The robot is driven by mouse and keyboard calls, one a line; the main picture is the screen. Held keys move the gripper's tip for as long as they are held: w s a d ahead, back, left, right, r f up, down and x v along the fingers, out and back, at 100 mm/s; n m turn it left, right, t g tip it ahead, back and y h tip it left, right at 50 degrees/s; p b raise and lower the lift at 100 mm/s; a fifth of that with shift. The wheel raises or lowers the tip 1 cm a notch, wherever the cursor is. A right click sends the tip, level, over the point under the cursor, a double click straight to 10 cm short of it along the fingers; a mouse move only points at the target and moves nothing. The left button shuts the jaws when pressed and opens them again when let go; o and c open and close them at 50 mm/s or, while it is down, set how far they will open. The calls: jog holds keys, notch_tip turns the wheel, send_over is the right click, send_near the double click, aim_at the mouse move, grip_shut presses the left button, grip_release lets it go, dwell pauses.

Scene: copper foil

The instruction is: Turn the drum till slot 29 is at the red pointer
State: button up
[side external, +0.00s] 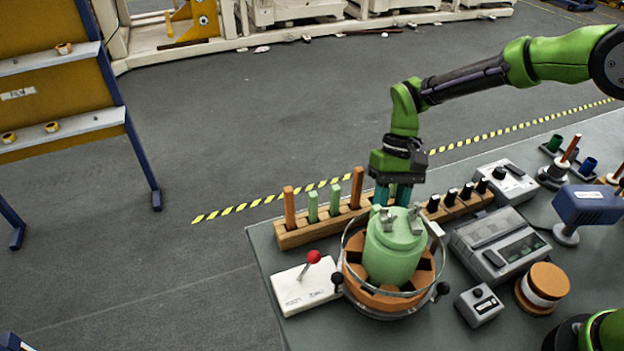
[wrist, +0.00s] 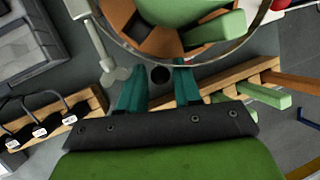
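The drum (side external: 352,283) is an orange-brown wheel with dark slots, seated in a clear round rim with a green cylinder (side external: 392,254) on top. It also shows at the top of the wrist view (wrist: 121,17). Slot numbers are not legible, and I cannot make out a red pointer. My gripper (side external: 393,194) points down at the drum's far side, between the drum and a wooden rack. In the wrist view its teal fingers (wrist: 160,85) are apart.
The wooden rack (side external: 294,236) with orange and green sticks runs close behind the drum. A white box with a red-ball lever (side external: 314,257) stands left, a grey device (side external: 500,245) right. A small grey box (side external: 479,305) and a spool (side external: 543,288) sit front right.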

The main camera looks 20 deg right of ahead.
aim_at(439, 229)
grip_shut()
jog(key=shift+d, duration=0.15)
dwell(0.4)
jog(key=shift+s+d+m+t+y, duration=0.25)
jog(key=shift+s+d+m, duration=0.2)
jog(key=shift+m, duration=0.3)
jog(key=shift+s+d+m+t+y, duration=0.25)
jog(key=shift+s+d+m, duration=0.1)
jog(key=shift+d+m, duration=0.3)
jog(key=shift+s+d+m+t+y, duration=0.2)
jog(key=shift+s+d+m+t, duration=0.2)
jog(key=shift+s+m, duration=0.45)
jog(key=shift+s+d+m+t+y, duration=0.25)
jog(key=shift+s+d+m, duration=0.25)
jog(key=shift+m, duration=0.65)
jog(key=shift+s+d+r+m+t, duration=0.15)
jog(key=shift+s+m+t, duration=0.15)
jog(key=shift+s+m, duration=0.4)
jog(key=shift+s+d+f+m+t, duration=0.15)
jog(key=shift+s+m+t, duration=0.2)
jog(key=shift+s+m, duration=0.3)
jog(key=shift+s+d+r+m+t, duration=0.15)
jog(key=shift+s+m+t, duration=0.25)
jog(key=shift+m, duration=0.45)
jog(key=shift+s+a+m+t, duration=0.2)
jog(key=shift+s+m+t, duration=0.5)
jog(key=shift+s+m, duration=1.15)
jog(key=shift+m, duration=0.25)
